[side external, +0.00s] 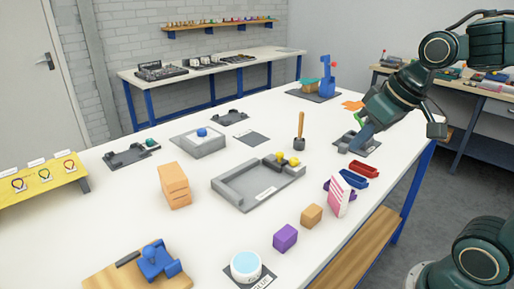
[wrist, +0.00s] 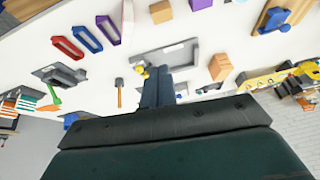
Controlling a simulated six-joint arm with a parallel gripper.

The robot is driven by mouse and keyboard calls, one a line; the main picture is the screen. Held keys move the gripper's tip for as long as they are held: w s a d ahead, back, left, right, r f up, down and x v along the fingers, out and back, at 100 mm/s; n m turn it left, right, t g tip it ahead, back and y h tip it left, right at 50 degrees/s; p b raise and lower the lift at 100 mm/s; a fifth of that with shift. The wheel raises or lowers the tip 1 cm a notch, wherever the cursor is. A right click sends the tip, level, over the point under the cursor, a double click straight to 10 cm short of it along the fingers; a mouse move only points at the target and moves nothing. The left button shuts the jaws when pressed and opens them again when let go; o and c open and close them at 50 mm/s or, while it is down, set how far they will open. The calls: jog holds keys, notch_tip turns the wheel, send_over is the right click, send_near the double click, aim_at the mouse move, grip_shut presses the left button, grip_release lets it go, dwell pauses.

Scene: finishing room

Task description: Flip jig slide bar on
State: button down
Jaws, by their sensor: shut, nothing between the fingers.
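A grey jig also shows at left in the wrist view (wrist: 60,76), apart from my shut fingertips (wrist: 158,72). Two other grey jigs lie flat: one with a green part (side external: 128,156) at left, one at the back (side external: 230,118). Which one has the slide bar, and the bar's position, cannot be told.
A grey tray (side external: 232,197) with yellow knobs sits mid-table. A wooden-handled tool (side external: 300,128) stands upright near my gripper. A blue upright device (side external: 326,78) stands behind.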

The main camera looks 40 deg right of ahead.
aim_at(277, 159)
jog(key=w+d+f+m, duration=0.1)
jog(key=w+d+f, duration=0.2)
jog(key=w+d, duration=0.3)
jog(key=w+d+f+m+y, duration=0.1)
jog(key=w+d+f, duration=0.2)
jog(key=w+d, duration=0.3)
jog(key=w+d+f+m+y, duration=0.1)
jog(key=w+d+f, duration=0.2)
jog(key=w+d, duration=0.3)
jog(key=shift+w+d+f+m+t, duration=0.3)
jog(key=shift+w+d+t, duration=0.1)
jog(key=shift+w, duration=0.35)
jog(key=shift+a, duration=0.1)
